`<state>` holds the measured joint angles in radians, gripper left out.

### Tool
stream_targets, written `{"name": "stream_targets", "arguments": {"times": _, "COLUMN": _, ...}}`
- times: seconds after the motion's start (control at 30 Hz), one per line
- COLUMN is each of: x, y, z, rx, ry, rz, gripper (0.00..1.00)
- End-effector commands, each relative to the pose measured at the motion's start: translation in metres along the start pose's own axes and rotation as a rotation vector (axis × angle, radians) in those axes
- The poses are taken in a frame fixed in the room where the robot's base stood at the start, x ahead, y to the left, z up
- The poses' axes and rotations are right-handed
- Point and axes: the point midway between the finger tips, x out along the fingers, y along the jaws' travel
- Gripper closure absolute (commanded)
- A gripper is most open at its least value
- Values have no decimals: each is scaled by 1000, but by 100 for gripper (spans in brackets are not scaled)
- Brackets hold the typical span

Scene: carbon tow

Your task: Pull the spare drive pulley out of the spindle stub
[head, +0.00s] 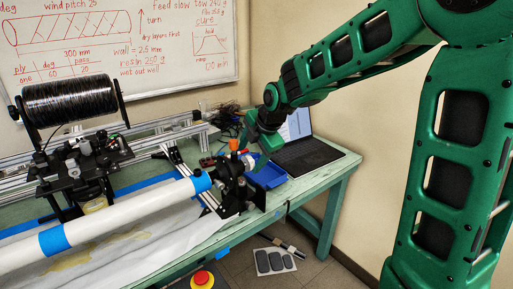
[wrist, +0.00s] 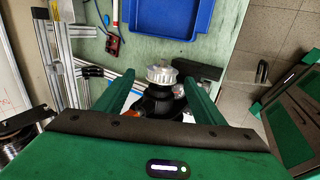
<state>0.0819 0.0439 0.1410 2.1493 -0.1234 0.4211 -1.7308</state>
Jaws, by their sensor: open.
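The spare drive pulley (wrist: 161,74) is a silver toothed wheel, seen in the wrist view on top of a black spindle stub (wrist: 158,103). My gripper (wrist: 158,79) is open, with one green finger on each side of the pulley and a visible gap on both sides. In the head view my gripper (head: 262,143) is over the black end fitting (head: 234,185) of the winding machine, at the right end of the white tube (head: 120,222).
A blue tray (wrist: 172,18) lies on the green bench just beyond the pulley. An open laptop (head: 306,150) stands at the bench's right end. Aluminium rails (wrist: 62,65) run at the left of the wrist view. A red stop button (head: 202,279) is low in front.

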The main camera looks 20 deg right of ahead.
Motion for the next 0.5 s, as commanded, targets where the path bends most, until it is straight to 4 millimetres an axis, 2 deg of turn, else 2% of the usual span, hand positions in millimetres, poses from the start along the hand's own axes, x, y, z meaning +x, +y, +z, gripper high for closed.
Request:
{"name": "stream_targets", "arguments": {"times": 0.2, "x": 28, "y": -1, "z": 0, "rx": 0, "ry": 0, "rz": -2, "gripper": 37}}
{"name": "stream_targets", "arguments": {"times": 0.5, "x": 39, "y": 0, "z": 0, "rx": 1, "ry": -1, "rz": 0, "gripper": 37}}
